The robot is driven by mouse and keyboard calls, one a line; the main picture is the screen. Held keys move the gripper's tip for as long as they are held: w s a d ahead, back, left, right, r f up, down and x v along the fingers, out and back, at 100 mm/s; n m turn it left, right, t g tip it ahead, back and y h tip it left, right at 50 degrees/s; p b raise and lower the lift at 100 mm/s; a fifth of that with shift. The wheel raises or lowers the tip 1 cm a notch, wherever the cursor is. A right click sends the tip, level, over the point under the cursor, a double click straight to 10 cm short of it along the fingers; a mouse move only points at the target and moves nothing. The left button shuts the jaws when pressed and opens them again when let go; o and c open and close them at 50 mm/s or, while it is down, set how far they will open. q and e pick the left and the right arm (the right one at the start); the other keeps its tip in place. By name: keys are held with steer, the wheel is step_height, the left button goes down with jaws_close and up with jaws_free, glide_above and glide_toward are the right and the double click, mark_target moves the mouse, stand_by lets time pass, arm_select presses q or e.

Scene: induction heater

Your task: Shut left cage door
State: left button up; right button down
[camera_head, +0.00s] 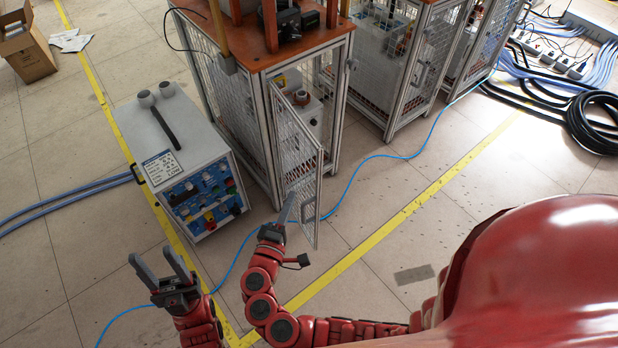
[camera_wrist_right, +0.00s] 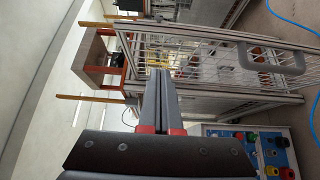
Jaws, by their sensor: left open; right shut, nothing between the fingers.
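The left cage door (camera_head: 297,140) is a grey-framed mesh panel on the leftmost cage. It stands partly open, swung out from the cage front, and its handle (camera_head: 308,210) is near the free edge. My right gripper (camera_head: 286,207) is shut and empty, with its fingers overlapping the lower door in the head view; I cannot tell whether they touch it. In the right wrist view the shut fingertips (camera_wrist_right: 160,75) point towards the cage, and a mesh panel with a grey handle (camera_wrist_right: 272,57) is to their right. My left gripper (camera_head: 162,268) is open and empty, left of the door.
A grey control unit (camera_head: 185,150) with coloured knobs stands left of the cage. Other cages (camera_head: 395,65) stand to the right. A blue cable (camera_head: 365,158) crosses the floor near the door. Black hose coils (camera_head: 597,125) lie at far right. Floor right of the door is mostly clear.

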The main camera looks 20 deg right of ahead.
mark_target(315, 165)
steer(key=w+d, duration=0.1)
steer(key=d, duration=0.1)
steer(key=w+d, duration=0.2)
steer(key=w+d+p, duration=0.1)
steer(key=w+d, duration=0.1)
steer(key=d, duration=0.1)
steer(key=shift+w, duration=0.15)
steer(key=shift+d, duration=0.15)
